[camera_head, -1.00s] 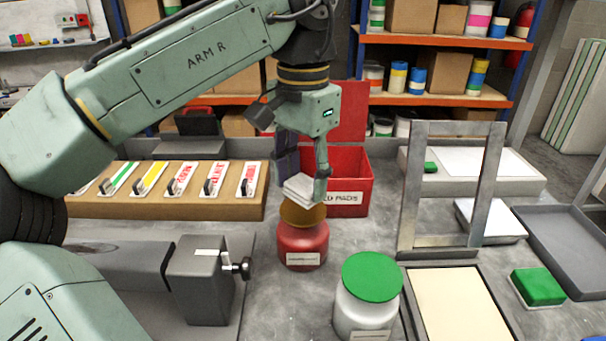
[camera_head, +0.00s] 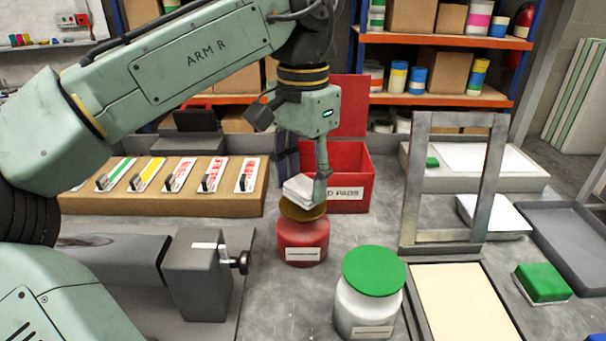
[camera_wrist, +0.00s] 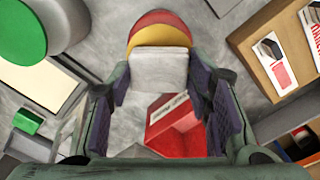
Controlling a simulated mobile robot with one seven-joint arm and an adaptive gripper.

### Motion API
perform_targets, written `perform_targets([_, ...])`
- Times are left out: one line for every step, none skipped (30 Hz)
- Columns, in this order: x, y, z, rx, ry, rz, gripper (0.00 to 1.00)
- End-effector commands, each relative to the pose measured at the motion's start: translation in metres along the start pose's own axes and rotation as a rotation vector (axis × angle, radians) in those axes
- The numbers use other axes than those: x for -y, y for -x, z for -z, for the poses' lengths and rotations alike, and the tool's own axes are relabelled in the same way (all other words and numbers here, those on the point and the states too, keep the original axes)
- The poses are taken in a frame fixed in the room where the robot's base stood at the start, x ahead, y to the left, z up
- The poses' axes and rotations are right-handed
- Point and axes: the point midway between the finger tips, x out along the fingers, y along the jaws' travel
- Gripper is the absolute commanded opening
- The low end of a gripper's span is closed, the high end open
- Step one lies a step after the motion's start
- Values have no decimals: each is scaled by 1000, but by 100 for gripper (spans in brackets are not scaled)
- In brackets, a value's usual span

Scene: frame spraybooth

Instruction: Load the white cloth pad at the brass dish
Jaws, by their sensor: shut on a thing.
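The white cloth pad (camera_head: 299,190) is a folded square held in my gripper (camera_head: 306,178). In the wrist view the pad (camera_wrist: 158,72) sits between the two dark finger pads of my gripper (camera_wrist: 160,84). The brass dish (camera_head: 303,211) is the round top of a red can (camera_head: 303,242) with a white label. The pad is right over the dish, and I cannot tell whether they touch. In the wrist view the dish (camera_wrist: 159,36) shows beyond the pad, partly hidden by it.
A red open bin (camera_head: 349,177) labelled for pads stands behind. A white jar with a green lid (camera_head: 374,271) is front right. A metal frame (camera_head: 408,190) stands upright at right. A wooden block with labelled tools (camera_head: 240,192) and a grey clamp (camera_head: 196,280) are left.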

Motion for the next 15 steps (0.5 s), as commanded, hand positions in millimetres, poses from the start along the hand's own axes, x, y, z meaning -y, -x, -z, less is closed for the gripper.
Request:
perform_targets([0,0,0,0,0,0,23])
perform_targets([0,-1,0,0,0,0,23])
perform_targets([0,-1,0,0,0,0,23])
perform_targets([0,-1,0,0,0,0,23])
perform_targets([0,-2,0,0,0,0,23])
perform_targets([0,-2,0,0,-1,0,23])
perform_targets([0,-2,0,0,-1,0,23])
perform_targets([0,-3,0,0,-1,0,23])
perform_targets([0,-3,0,0,-1,0,23])
perform_targets([0,-4,0,0,-1,0,23])
perform_targets([0,-4,0,0,-1,0,23])
perform_targets([0,-4,0,0,-1,0,23])
perform_targets([0,-5,0,0,-1,-1,23])
perform_targets([0,-5,0,0,-1,-1,23])
perform_targets([0,-6,0,0,-1,-1,23])
